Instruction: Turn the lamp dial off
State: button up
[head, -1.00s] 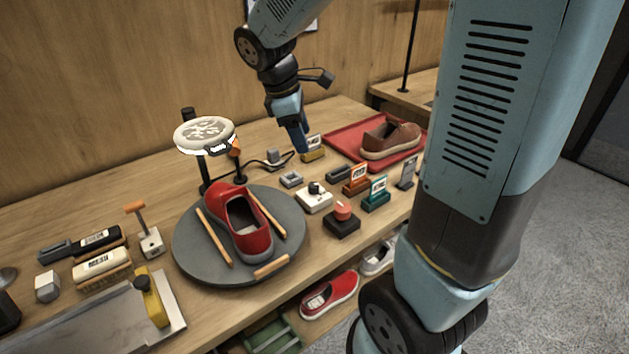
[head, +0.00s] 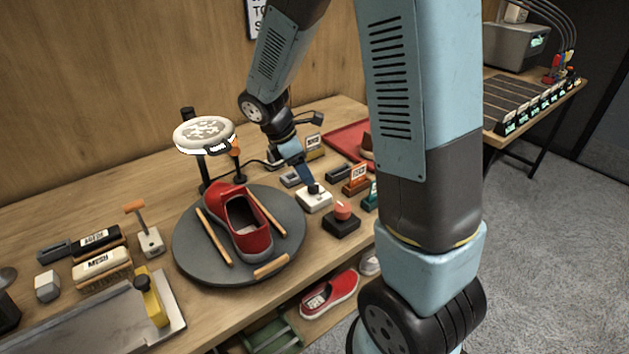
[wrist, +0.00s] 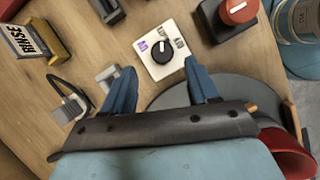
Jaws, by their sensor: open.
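The lamp dial is a black knob (wrist: 162,52) on a white box (wrist: 152,67) with small labels, seen in the wrist view. In the head view the white box (head: 313,203) stands on the table to the right of the turntable, with the knob partly behind my gripper. My gripper (wrist: 158,77) is open and empty, one blue finger on each side, with the knob ahead of the gap between them. In the head view my gripper (head: 311,186) is close over the dial; contact cannot be told. The lamp (head: 204,133) has a round white head above the turntable.
The grey turntable (head: 186,247) holds a red shoe (head: 240,222) and wooden sticks. A yellow block labelled RINSE (wrist: 38,40) and a grey clip with a cable (wrist: 112,77) lie to the left.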

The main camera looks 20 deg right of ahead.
aim_at(313, 188)
jog(key=shift+x, duration=2.7)
